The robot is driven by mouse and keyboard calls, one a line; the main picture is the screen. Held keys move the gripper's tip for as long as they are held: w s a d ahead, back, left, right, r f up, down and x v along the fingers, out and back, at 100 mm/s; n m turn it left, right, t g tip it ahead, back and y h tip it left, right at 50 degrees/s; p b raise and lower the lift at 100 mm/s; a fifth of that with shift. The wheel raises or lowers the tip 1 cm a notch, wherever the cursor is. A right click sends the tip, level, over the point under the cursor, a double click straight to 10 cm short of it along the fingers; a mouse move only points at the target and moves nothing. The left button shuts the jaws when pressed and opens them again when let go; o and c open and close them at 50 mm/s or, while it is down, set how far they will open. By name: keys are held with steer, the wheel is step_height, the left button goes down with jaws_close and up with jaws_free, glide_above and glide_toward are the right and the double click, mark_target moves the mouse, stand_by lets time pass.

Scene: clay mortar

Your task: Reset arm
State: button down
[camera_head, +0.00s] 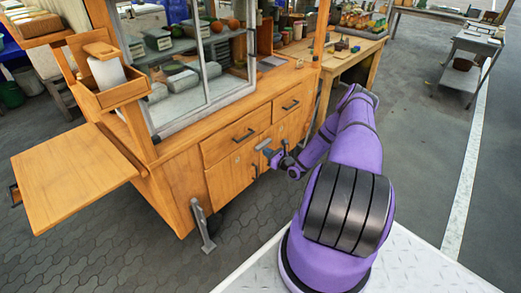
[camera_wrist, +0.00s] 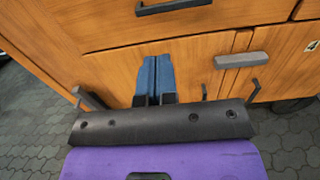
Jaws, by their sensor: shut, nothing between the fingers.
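My purple arm reaches forward from the lower right in the head view. My gripper (camera_head: 271,153) is at its far end, in front of the wooden cart's lower cabinet (camera_head: 229,187). In the wrist view the two blue fingers (camera_wrist: 154,78) lie side by side, shut and empty. The cabinet front (camera_wrist: 110,75) is behind them. A short grey bar (camera_wrist: 240,60) shows to the right of the fingertips, apart from them. I cannot tell whether the fingertips touch the cabinet.
Drawers with dark handles (camera_head: 243,136) are above the cabinet doors. A wooden side shelf (camera_head: 70,178) juts out at left, and a grey metal leg (camera_head: 203,226) stands at the cart's foot. A wooden table (camera_head: 352,58) stands behind. Paving at right (camera_head: 430,150) is clear.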

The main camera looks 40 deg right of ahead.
steer(key=shift+s, duration=0.3)
